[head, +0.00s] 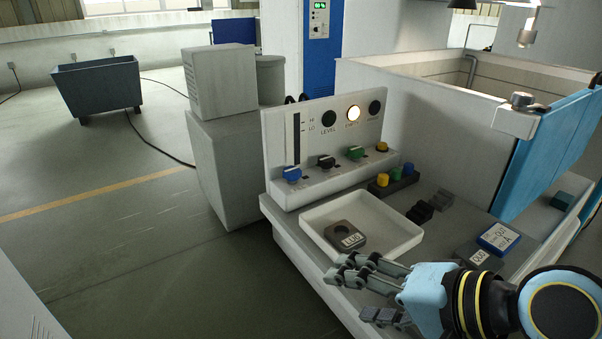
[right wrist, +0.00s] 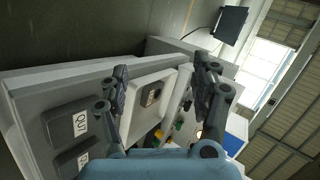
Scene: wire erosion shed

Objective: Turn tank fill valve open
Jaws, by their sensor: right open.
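A white control panel (head: 325,130) stands at the back of the bench. Its lower ledge carries a row of knobs: a blue knob (head: 292,174), a black knob (head: 326,162), a green knob (head: 356,152) and a small yellow knob (head: 382,147). Their labels are too small to read, so I cannot tell which is the tank fill valve. My right gripper (head: 352,294) is open and empty, in front of the white tray and well apart from the knobs. It also shows in the right wrist view (right wrist: 160,72), with the tray seen between its fingers. My left gripper is out of view.
A white tray (head: 395,226) holding a dark labelled block (head: 345,236) lies between gripper and panel. Labelled blocks (head: 498,238) lie at right. A lit lamp (head: 353,114) glows above the knobs. A large tank (head: 430,97) stands behind.

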